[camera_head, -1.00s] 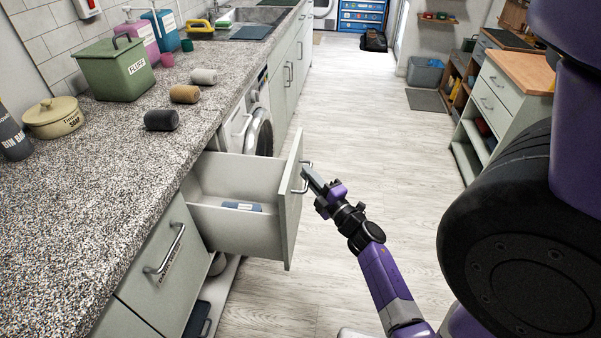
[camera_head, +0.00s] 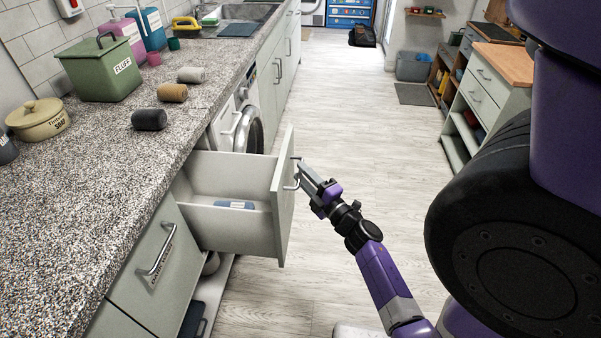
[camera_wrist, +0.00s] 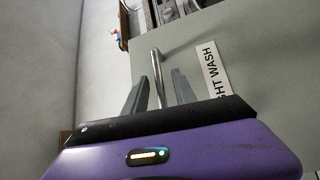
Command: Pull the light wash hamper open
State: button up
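The light wash hamper (camera_head: 235,229) is a pale grey-green drawer under the counter, pulled well out, with its inside showing. Its front panel (camera_head: 283,205) carries a metal bar handle (camera_head: 292,184). The handle also shows in the wrist view (camera_wrist: 156,66), beside a label partly hidden by my gripper, with "GHT WASH" readable. My gripper (camera_head: 303,172) is at the handle. In the wrist view my gripper (camera_wrist: 159,82) has its fingers apart, one on each side of the bar, with a gap visible on both sides. A small blue-and-white patch (camera_head: 235,205) lies inside the drawer.
A closed drawer (camera_head: 140,275) is nearer on the left. A washing machine (camera_head: 245,130) stands beyond the open one. The speckled counter (camera_head: 90,190) holds a green bin (camera_head: 100,75), a pot and several rolls. Floor (camera_head: 350,110) is clear ahead; a cabinet (camera_head: 485,105) stands right.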

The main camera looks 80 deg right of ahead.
jog(key=r+v, duration=0.1)
jog(key=v, duration=0.5)
jog(key=shift+a+f+b, duration=0.15)
jog(key=shift+f+b, duration=0.3)
jog(key=shift+f, duration=0.1)
jog(key=shift+s, duration=0.15)
